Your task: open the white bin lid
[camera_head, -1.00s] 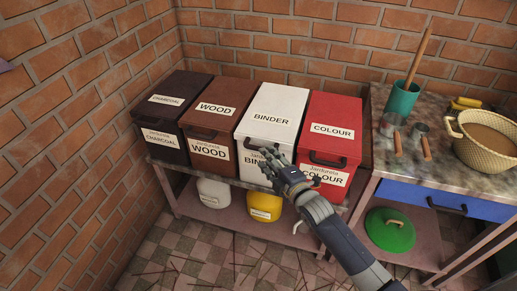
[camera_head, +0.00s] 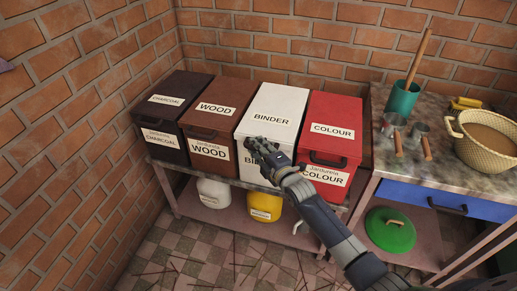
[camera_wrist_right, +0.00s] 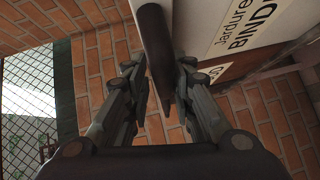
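The white bin (camera_head: 280,105) labelled BINDER stands on the shelf between the brown and red bins, with its lid down. My right gripper (camera_head: 262,150) is in front of its upper front face and hides its handle in the head view. In the right wrist view, the bin's dark handle (camera_wrist_right: 156,45) reaches down between the two fingers of my right gripper (camera_wrist_right: 160,85). My left gripper is not in view.
The black bin (camera_head: 172,97) and brown WOOD bin (camera_head: 225,90) stand to the left, the red COLOUR bin (camera_head: 335,108) close on the right. A worktop (camera_head: 455,173) with a teal cup (camera_head: 401,100) and woven basket (camera_head: 484,155) is further right. Brick walls stand behind and left.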

